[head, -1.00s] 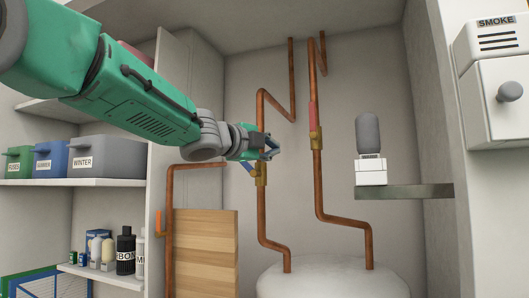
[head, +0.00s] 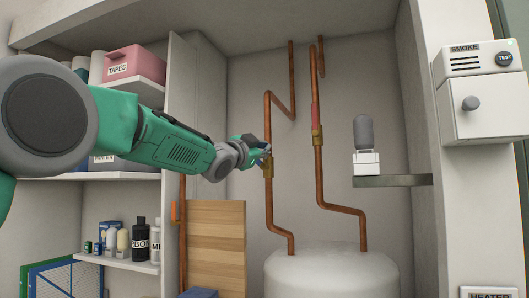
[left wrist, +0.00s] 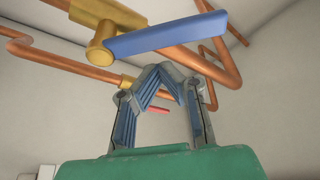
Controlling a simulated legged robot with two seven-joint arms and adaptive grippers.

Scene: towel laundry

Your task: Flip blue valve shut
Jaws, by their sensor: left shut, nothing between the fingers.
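The blue valve's lever (left wrist: 165,34) is large in the left wrist view, joined to a brass valve body (left wrist: 100,45) on a copper pipe. It slants across the pipe's line in that view. In the head view the brass body (head: 268,168) shows on the left pipe, and my gripper mostly hides the lever. My left gripper (head: 266,149) is beside the valve there. In the left wrist view my gripper (left wrist: 158,72) is shut and empty, its tips just below the lever; I cannot tell if they touch it. My right gripper is out of view.
A red-handled valve (head: 316,116) is on the pipe to the right. A white tank (head: 330,268) stands below the pipes. A small shelf (head: 395,181) holds a grey-topped device (head: 364,145). A wooden board (head: 216,245) and stocked shelves are at left.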

